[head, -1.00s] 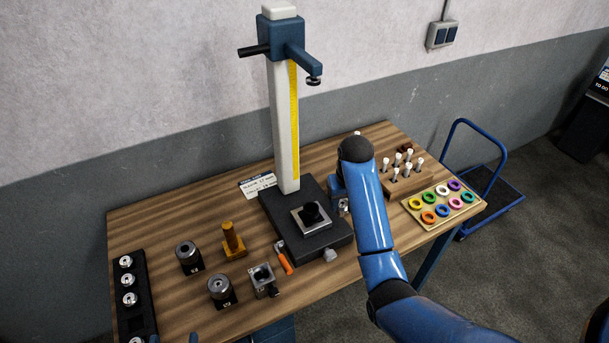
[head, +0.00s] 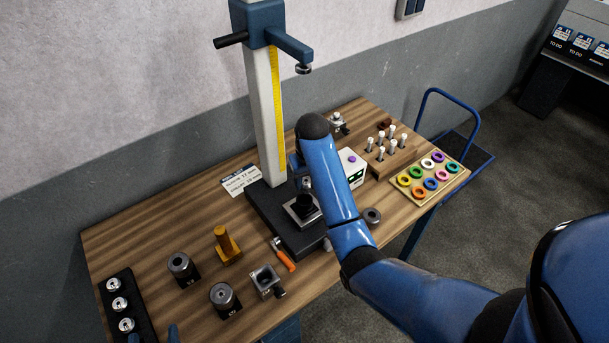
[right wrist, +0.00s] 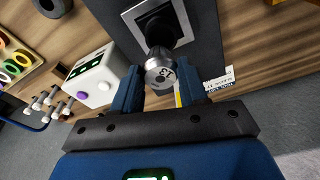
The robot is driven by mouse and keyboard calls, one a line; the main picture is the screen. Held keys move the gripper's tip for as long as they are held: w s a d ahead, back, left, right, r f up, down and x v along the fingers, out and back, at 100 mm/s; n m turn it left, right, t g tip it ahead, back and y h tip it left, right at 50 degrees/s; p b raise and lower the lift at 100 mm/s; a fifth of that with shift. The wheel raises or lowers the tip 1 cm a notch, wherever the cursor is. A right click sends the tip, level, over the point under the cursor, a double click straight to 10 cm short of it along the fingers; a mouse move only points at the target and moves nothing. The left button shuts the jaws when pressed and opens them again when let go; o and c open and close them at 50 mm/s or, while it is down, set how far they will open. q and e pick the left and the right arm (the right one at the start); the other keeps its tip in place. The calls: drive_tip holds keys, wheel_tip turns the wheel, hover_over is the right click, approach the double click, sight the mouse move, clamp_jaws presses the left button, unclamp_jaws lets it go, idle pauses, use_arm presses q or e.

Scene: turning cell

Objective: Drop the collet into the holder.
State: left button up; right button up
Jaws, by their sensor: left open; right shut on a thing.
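The collet (right wrist: 159,76) is a grey metal piece with a marked round face. My right gripper (right wrist: 160,92) is shut on it in the right wrist view. A black cup-like holder (right wrist: 163,27) sits on a square metal plate just beyond the collet. The collet overlaps the holder's edge in that view; I cannot tell whether they touch. In the head view the holder (head: 304,203) stands on the dark press base, and my right gripper (head: 300,172) is above it, mostly hidden by my arm. Only the fingertips of my left gripper (head: 153,336) show, open and empty, at the bottom edge.
The press column (head: 266,115) rises behind the holder. A white box (head: 351,165) stands right of it. A black rack of collets (head: 119,302), round sockets (head: 224,297), a square block (head: 267,280) and an orange-handled tool (head: 284,257) lie left and front. A ring tray (head: 430,176) is right.

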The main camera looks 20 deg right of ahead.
sight(304, 190)
drive_tip(key=shift+f, duration=0.3)
drive_tip(key=shift+w+a+f, duration=0.2)
drive_tip(key=shift+f, duration=0.2)
drive_tip(key=shift+w+a+f, duration=0.15)
drive_tip(key=shift+a+f, duration=0.05)
drive_tip(key=shift+f, duration=0.45)
drive_tip(key=shift+s+d+f, duration=0.2)
drive_tip(key=shift+f, duration=0.65)
drive_tip(key=shift+w+a+f, duration=0.1)
drive_tip(key=shift+f, duration=0.45)
use_arm(q)
drive_tip(key=shift+w+a+f, duration=0.25)
drive_tip(key=shift+w+f, duration=0.05)
drive_tip(key=shift+f, duration=0.05)
drive_tip(key=shift+s+d, duration=0.1)
drive_tip(key=shift+r, duration=0.25)
